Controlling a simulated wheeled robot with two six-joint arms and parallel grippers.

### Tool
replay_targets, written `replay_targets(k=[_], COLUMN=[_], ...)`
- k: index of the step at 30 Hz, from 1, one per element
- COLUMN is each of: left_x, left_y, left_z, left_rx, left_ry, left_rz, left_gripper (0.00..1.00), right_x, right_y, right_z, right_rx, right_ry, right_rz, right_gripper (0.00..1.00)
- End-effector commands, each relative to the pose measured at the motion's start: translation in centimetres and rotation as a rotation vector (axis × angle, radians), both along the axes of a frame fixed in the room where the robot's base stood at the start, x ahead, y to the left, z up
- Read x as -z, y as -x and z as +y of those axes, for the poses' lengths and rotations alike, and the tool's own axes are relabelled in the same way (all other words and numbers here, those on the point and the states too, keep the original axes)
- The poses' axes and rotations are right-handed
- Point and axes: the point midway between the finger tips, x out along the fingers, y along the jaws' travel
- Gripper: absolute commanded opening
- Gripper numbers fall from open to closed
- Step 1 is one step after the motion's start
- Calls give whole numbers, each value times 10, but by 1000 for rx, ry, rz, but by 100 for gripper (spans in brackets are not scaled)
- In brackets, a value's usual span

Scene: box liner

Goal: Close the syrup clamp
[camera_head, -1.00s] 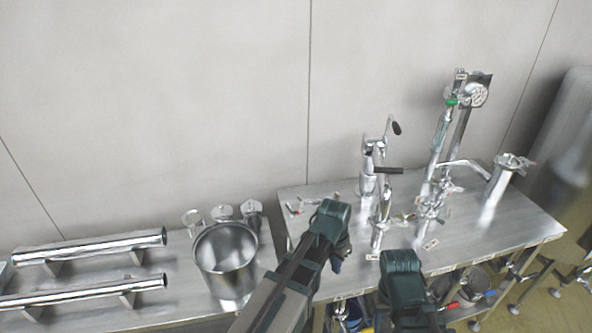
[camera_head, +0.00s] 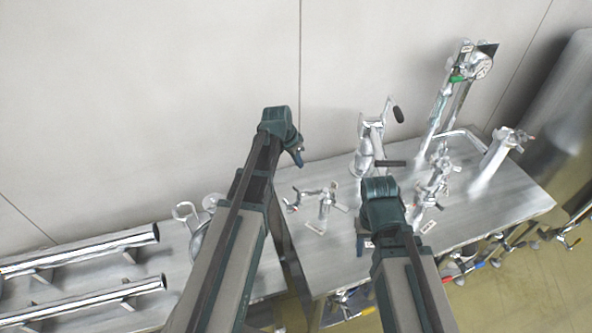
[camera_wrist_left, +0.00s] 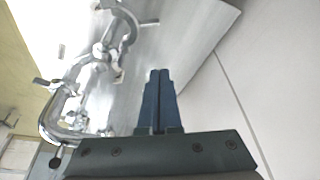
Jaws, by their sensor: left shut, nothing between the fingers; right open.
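An open metal clamp (camera_head: 322,195) sits on a short stand on the steel table; I cannot read a label that names it as the syrup clamp. In the left wrist view this clamp (camera_wrist_left: 102,50) shows two curved halves spread apart at a hinge, with a small wing handle at an end. My left gripper (camera_head: 299,158) is above and behind the clamp, apart from it. Its two blue fingers (camera_wrist_left: 158,82) are pressed together, with nothing between them. My right gripper (camera_head: 362,242) is open at the front of the table, right of the clamp; its fingers are partly hidden.
A metal pump with black handles (camera_head: 368,150) and a column with a round gauge (camera_head: 450,95) stand behind and right. A metal canister (camera_head: 497,158) stands at the right end. Two long pipes (camera_head: 85,245) lie left. My left arm covers most of the bucket.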

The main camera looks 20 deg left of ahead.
Motion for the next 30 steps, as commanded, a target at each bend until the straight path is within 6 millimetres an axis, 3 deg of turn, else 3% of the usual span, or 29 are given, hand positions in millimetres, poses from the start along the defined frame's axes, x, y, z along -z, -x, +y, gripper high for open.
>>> replay_targets(k=[8, 25, 27, 30], left_x=[24, 102, 93, 93], left_y=[-6, -29, -11, 1], left_z=[-4, -18, -9, -1], left_rx=[0, 1, -4, -2], left_ry=[-1, -1, 0, -1], left_rz=[1, 1, 1, 1], left_gripper=[0, 0, 0, 0], right_x=[24, 102, 93, 93], right_y=[0, 0, 0, 0], right_z=[0, 0, 0, 0], right_rx=[-4, -9, -9, -9], right_ry=[1, 2, 2, 2], right_rz=[0, 0, 0, 0], right_gripper=[50, 50, 50, 50])
